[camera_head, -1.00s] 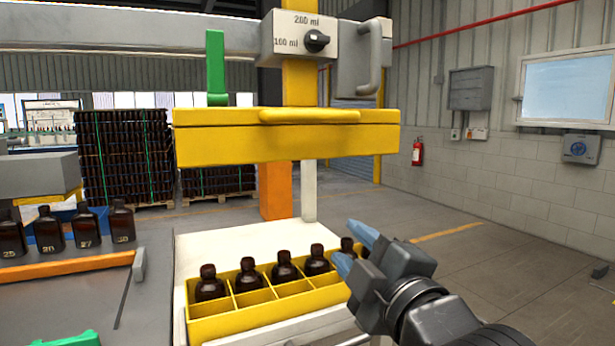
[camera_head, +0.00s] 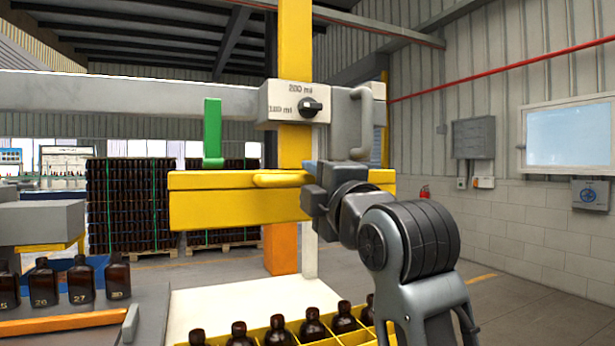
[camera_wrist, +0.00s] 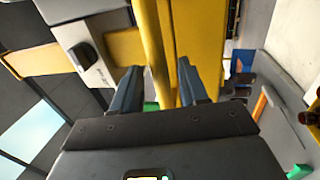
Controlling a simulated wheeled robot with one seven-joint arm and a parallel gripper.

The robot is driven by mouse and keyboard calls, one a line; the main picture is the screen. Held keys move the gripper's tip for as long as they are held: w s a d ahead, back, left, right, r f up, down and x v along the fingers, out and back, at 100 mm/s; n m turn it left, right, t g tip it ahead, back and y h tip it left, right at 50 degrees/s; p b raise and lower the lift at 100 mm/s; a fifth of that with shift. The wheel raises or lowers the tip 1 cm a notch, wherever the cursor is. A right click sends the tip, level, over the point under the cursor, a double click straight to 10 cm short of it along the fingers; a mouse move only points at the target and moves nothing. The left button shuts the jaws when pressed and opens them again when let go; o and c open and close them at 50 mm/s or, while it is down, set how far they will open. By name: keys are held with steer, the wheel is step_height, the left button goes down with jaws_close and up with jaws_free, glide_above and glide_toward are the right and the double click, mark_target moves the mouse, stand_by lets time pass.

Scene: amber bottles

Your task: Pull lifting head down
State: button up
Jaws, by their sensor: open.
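The yellow lifting head (camera_head: 225,208) is a wide box on a yellow column, raised above the crate of bottles. Its rounded yellow handle bar (camera_head: 282,180) runs along the front top edge; my gripper hides its right part. My gripper (camera_head: 312,172) is at the front of the head, over the handle's right part. In the wrist view, my gripper (camera_wrist: 157,80) is open, and the yellow handle bar (camera_wrist: 152,45) runs between its two blue fingers. I cannot tell whether either finger touches the bar.
A yellow crate (camera_head: 355,337) with several amber bottles stands below the head. A grey box with a black knob (camera_head: 311,107) and a grey handle (camera_head: 372,120) sits above it. A green lever (camera_head: 212,130) stands at left. More bottles (camera_head: 80,282) line the left bench.

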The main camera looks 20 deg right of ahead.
steer(key=shift+w+r, duration=0.25)
steer(key=shift+w, duration=0.95)
jaws_close()
